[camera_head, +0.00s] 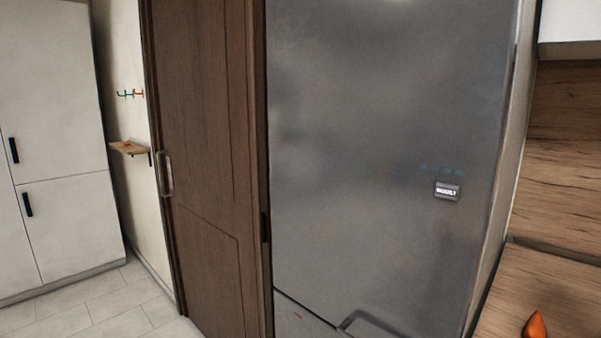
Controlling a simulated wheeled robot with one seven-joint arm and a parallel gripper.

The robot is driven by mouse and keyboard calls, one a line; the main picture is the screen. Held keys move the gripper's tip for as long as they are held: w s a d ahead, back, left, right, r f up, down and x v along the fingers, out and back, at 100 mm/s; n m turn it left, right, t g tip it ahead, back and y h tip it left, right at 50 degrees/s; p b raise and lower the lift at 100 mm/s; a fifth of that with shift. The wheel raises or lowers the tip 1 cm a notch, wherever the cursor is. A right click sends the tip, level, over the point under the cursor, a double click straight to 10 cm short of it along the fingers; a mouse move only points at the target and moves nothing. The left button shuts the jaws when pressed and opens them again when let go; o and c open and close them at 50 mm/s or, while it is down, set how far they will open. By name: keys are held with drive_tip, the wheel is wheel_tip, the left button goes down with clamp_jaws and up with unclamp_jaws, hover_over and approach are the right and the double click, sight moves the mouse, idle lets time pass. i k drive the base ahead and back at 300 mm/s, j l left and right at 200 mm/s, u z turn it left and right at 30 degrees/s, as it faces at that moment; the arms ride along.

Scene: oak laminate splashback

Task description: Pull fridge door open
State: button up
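The fridge door (380,140) is a large brushed grey metal panel filling the middle and right of the head view. It looks shut, flush with its surround. A small display or label (447,191) sits on its right side, with faint marks above it. A dark seam at the bottom left separates it from a lower grey panel (295,320). A grey raised or bent shape (355,322) shows at the bottom edge; I cannot tell what it is. No clear fridge handle shows. My gripper is not in view.
A brown wooden door (208,150) with a metal handle (166,174) stands left of the fridge. White cabinets (60,130) and a small wall shelf (129,148) are farther left. A wooden counter (560,300) with an orange object (535,326) is at right. Tiled floor (110,305) is clear at lower left.

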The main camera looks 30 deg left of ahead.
sight(363, 96)
drive_tip(key=u, duration=1.35)
